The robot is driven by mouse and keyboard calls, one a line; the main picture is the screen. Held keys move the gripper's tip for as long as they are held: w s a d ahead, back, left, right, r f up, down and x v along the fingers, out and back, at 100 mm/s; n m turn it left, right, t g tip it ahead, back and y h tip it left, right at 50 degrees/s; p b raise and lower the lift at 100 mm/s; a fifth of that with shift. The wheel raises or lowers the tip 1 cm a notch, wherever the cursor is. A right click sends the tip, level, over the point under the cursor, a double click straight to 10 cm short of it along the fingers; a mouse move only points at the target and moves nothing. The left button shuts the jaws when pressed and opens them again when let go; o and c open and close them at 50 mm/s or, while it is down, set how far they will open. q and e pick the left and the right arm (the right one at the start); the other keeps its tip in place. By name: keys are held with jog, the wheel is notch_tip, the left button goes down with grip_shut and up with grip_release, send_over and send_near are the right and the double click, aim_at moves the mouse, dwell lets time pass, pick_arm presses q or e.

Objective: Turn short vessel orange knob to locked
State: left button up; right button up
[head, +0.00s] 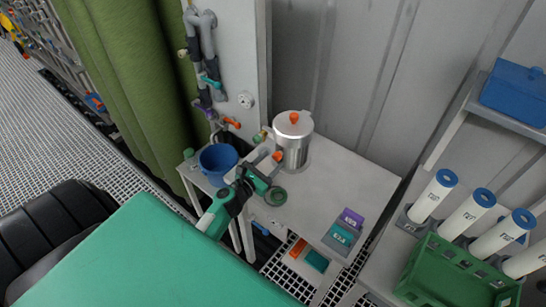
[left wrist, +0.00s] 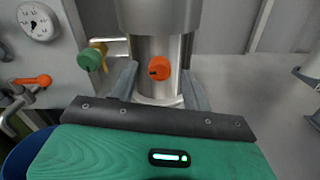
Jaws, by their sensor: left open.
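The short vessel (head: 293,150) is a shiny metal cylinder with an orange top knob, standing on the pale table. A second orange knob (left wrist: 159,68) sits low on its front; it also shows in the head view (head: 278,156). My left gripper (left wrist: 159,82) is open, with one finger on each side of this front knob. I see gaps between knob and fingers in the left wrist view. In the head view my left gripper (head: 268,165) reaches the vessel from the front left. A green knob (left wrist: 89,60) on a brass fitting sits to the left. My right gripper is out of view.
A blue bucket (head: 218,163) stands left of my left gripper. Pipes with an orange handle (head: 232,123) and a gauge (head: 246,100) are on the wall panel behind. Purple and teal boxes lie at the table's front right. White tubes (head: 432,196) stand farther right.

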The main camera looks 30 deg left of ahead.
pick_arm(q)
jog(key=shift+w, duration=0.9)
jog(key=shift+d, duration=0.1)
jog(key=c, duration=1)
